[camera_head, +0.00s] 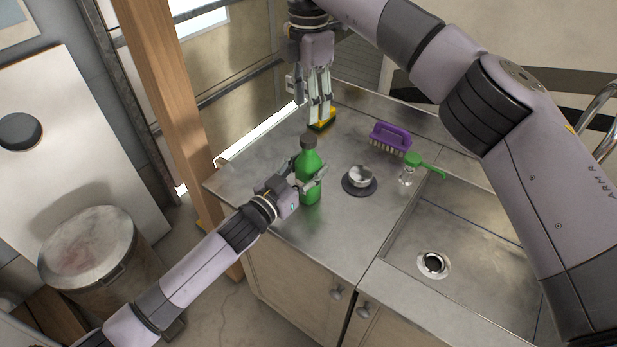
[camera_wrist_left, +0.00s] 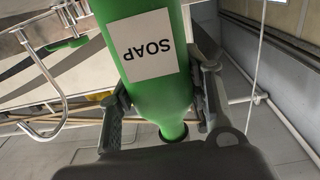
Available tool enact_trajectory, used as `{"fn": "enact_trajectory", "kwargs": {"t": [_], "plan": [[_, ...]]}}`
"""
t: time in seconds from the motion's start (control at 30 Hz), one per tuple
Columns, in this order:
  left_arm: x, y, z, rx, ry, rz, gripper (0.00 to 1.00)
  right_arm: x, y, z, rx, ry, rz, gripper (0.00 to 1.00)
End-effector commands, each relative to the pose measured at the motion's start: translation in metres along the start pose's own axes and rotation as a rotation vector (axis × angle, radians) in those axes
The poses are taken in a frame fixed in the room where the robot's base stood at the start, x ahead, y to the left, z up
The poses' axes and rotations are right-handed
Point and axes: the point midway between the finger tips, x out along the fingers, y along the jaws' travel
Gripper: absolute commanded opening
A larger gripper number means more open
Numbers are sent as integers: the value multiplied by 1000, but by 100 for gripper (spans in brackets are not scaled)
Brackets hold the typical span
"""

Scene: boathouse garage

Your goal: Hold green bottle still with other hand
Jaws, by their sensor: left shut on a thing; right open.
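The green bottle (camera_head: 308,172) with a dark cap stands upright on the metal counter left of the sink. In the left wrist view the green bottle (camera_wrist_left: 152,72) carries a white label reading SOAP. My left gripper (camera_head: 299,184) is shut on the bottle, its fingers on both sides of the body; these fingers (camera_wrist_left: 160,98) also show in the left wrist view. My right gripper (camera_head: 319,117) is open and points down above the back of the counter. Its fingertips are by a yellow and dark sponge (camera_head: 322,122); whether they touch it I cannot tell.
A purple brush (camera_head: 390,138), a small metal cup on a dark disc (camera_head: 359,181) and a clear jar with a green-handled brush (camera_head: 425,167) stand right of the bottle. The sink (camera_head: 470,255) lies at lower right. A wooden post (camera_head: 165,90) rises behind left.

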Motion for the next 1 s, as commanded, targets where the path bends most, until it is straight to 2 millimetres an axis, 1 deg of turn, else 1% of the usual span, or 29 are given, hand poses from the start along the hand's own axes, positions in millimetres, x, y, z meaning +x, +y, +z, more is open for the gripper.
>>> {"fn": "enact_trajectory", "kwargs": {"t": [0.03, 0.33, 0.57, 0.67, 1.0], "plan": [[0, 0, 0, 0, 0, 0, 21, 0, 0, 0, 0, 0, 0, 46], [0, 0, 0, 0, 0, 0, 1, 0, 0, 0, 0, 0, 0, 46], [0, 0, 0, 0, 0, 0, 0, 0, 0, 0, 27, 0, 0, 46], [0, 0, 0, 0, 0, 0, 0, 0, 0, 0, 117, 1, -1, 46], [0, 0, 0, 0, 0, 0, 0, 0, 0, -1, 622, 0, -1, 46]]}}
